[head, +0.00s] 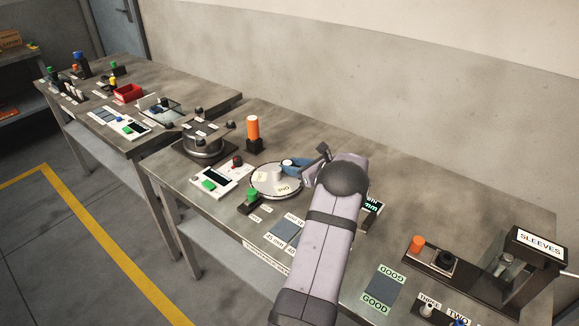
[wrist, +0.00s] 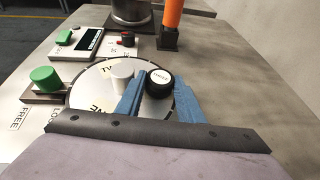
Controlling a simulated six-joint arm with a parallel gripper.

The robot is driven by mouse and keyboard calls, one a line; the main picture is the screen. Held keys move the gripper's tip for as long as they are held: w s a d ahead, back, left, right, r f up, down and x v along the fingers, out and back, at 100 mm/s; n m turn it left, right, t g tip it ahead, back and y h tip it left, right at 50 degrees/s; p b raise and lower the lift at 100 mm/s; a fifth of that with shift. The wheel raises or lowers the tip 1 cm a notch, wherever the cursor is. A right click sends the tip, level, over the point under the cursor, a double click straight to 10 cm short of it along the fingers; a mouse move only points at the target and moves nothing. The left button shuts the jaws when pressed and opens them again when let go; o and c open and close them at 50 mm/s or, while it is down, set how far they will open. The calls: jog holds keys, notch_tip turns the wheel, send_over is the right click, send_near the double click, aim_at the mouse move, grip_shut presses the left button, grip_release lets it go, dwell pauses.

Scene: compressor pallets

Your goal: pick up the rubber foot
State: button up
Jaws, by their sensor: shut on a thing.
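My gripper (wrist: 160,92) has blue fingers, which also show in the head view (head: 295,163). It is shut on a round black piece with a white lettered top (wrist: 160,77), which looks like the rubber foot. The piece is over the right part of a round white lettered disc (wrist: 90,93); I cannot tell whether it touches the disc. The disc also shows in the head view (head: 268,187), partly hidden by my gripper. A short white peg (wrist: 122,72) stands on the disc, left of the fingers.
An orange cylinder on a black base (head: 253,130) stands behind the disc. A green knob (head: 252,194) is at its front left, and a white panel with a screen (head: 220,178) is left. A round metal unit (head: 203,143) stands further left. A SLEEVES holder (head: 537,250) is far right.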

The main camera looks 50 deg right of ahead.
notch_tip(320, 180, up, 10)
jog(key=shift+b, duration=0.4)
